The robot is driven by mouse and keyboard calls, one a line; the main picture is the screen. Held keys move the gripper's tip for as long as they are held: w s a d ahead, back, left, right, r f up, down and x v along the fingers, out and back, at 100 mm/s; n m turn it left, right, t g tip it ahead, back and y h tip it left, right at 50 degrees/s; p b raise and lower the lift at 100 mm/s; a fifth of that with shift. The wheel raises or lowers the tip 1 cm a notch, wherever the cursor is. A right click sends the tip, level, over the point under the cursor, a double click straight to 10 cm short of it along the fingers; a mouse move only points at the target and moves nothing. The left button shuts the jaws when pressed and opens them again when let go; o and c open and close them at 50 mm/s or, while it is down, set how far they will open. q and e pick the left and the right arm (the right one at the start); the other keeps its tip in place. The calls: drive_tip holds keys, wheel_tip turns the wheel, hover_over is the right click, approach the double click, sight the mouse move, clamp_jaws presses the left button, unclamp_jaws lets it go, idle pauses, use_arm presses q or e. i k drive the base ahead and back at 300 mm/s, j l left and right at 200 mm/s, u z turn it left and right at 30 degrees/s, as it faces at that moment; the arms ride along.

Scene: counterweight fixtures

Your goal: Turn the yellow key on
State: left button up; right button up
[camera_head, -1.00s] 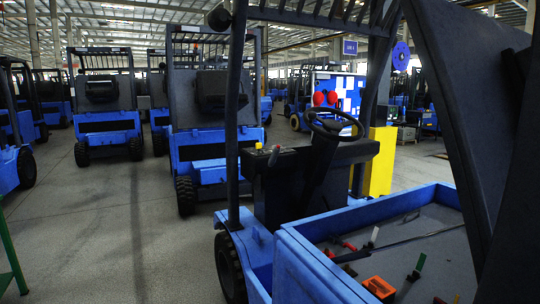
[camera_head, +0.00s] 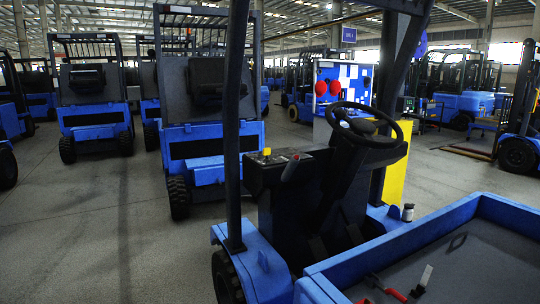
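A small yellow piece (camera_head: 267,151), likely the yellow key, stands on top of the black dashboard (camera_head: 262,178) of the nearest blue forklift, at its left end. It is too small to tell which way it is turned. A lever with a reddish base (camera_head: 291,167) is just right of it. The black steering wheel (camera_head: 365,125) is further right on the same console. Neither of my grippers is in view.
A dark upright post (camera_head: 234,120) stands just left of the dashboard. The forklift's blue tray (camera_head: 400,245) with loose tools fills the lower right. A yellow panel (camera_head: 394,170) is behind the wheel. Other forklifts stand behind; grey floor is open at left.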

sight(266, 151)
drive_tip(key=i+j, duration=0.25)
drive_tip(key=i+j+z, duration=0.7)
drive_tip(key=j+z, duration=0.2)
drive_tip(key=j, duration=0.15)
